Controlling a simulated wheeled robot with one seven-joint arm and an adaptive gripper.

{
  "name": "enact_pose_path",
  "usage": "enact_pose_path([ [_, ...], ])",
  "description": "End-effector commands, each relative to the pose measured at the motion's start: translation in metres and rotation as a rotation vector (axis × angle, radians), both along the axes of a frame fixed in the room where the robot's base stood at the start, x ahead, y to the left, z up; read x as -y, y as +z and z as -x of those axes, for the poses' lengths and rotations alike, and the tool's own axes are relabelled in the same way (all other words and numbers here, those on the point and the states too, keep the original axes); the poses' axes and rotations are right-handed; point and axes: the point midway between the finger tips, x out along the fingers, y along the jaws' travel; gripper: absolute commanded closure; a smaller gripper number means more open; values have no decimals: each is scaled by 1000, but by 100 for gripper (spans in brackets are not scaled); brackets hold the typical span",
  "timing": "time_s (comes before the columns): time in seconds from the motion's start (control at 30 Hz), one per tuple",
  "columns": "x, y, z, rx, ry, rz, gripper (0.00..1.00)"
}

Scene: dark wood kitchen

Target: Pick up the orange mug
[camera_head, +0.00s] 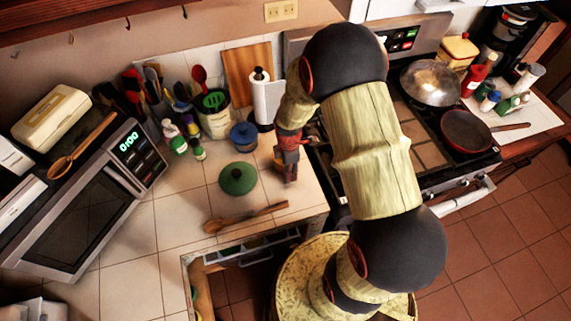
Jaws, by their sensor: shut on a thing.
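My gripper (290,172) points down over the tiled counter, to the left of the stove. It is shut on the orange mug (278,156), of which only a small orange part shows at the left of the fingers. The rest of the mug is hidden by the gripper and my arm. I cannot tell whether the mug touches the counter or is raised.
A green lid (238,179) and a wooden spoon (245,217) lie left of my gripper. A blue pot (244,137) and a paper towel roll (262,100) stand behind. An open drawer (250,247) is below the counter's front edge. A red pan (467,131) sits on the stove.

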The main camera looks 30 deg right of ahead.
Motion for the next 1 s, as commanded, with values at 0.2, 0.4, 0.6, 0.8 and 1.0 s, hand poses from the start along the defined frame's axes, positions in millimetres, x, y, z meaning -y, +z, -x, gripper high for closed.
enact_pose_path([
  [0.2, 0, 2, 0, 1, 0, 0, 100],
  [0.4, 0, 11, -1, 3, 0, 1, 100],
  [0.6, 0, 27, -1, 3, 0, 1, 100],
  [0.8, 1, 47, 12, 2, -2, 0, 100],
  [1.0, 2, 66, 28, 3, -1, 1, 100],
])
